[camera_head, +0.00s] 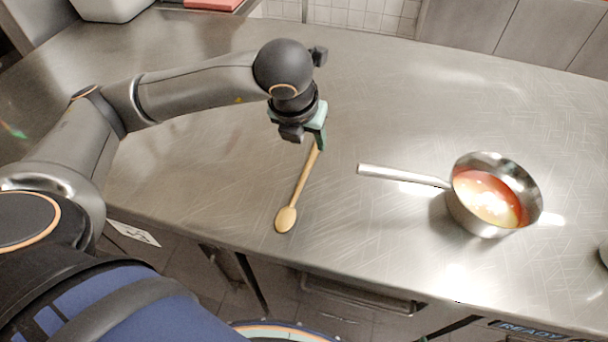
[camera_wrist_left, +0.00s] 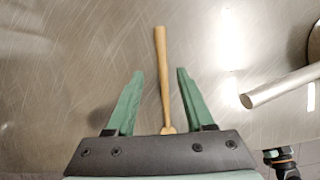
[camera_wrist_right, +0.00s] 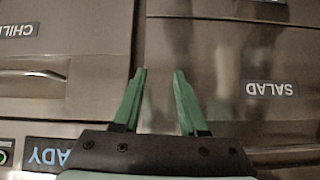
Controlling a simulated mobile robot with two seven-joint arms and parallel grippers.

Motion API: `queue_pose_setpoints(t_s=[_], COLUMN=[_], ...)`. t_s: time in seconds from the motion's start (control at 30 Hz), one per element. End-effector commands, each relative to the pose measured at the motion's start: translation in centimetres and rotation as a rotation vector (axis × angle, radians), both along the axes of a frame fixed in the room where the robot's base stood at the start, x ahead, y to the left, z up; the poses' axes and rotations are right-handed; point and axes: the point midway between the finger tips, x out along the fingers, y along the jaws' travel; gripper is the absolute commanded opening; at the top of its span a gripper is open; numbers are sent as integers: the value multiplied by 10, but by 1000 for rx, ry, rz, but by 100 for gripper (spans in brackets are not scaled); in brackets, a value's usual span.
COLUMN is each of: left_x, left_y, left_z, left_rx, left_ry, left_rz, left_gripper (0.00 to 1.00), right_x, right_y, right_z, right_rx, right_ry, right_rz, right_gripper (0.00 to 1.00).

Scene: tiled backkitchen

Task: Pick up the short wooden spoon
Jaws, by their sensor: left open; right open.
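The short wooden spoon (camera_head: 302,184) lies on the steel counter, its bowl toward the front edge and its handle pointing away under my left gripper (camera_head: 318,138). In the left wrist view, the spoon's handle (camera_wrist_left: 161,75) runs between the two green fingers of my left gripper (camera_wrist_left: 160,78). That gripper is open, with a gap on both sides of the handle. The spoon's bowl is mostly hidden behind the gripper's body there. My right gripper (camera_wrist_right: 158,75) is open and empty in the right wrist view, facing labelled cabinet fronts. It is not visible in the head view.
A steel saucepan (camera_head: 463,213) with reddish soup stands to the right on the counter (camera_head: 400,100), its handle (camera_head: 400,175) pointing left toward the spoon. The saucepan handle (camera_wrist_left: 280,86) also shows in the left wrist view. A drawer marked SALAD (camera_wrist_right: 270,88) is before my right gripper.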

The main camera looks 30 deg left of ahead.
Motion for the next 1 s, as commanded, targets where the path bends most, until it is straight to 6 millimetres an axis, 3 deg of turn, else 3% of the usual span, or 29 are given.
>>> queue_pose_setpoints(t_s=[0.6,1.0], left_x=[30,31], left_y=[2,2], left_z=[-60,-62], left_rx=[0,0], left_ry=[0,-1], left_rz=[0,0], left_gripper=[53,53], right_x=[0,0], right_y=[0,0], right_z=[11,10], right_rx=[-1,0], right_ry=[-1,0], right_rz=[1,0], right_gripper=[42,42])
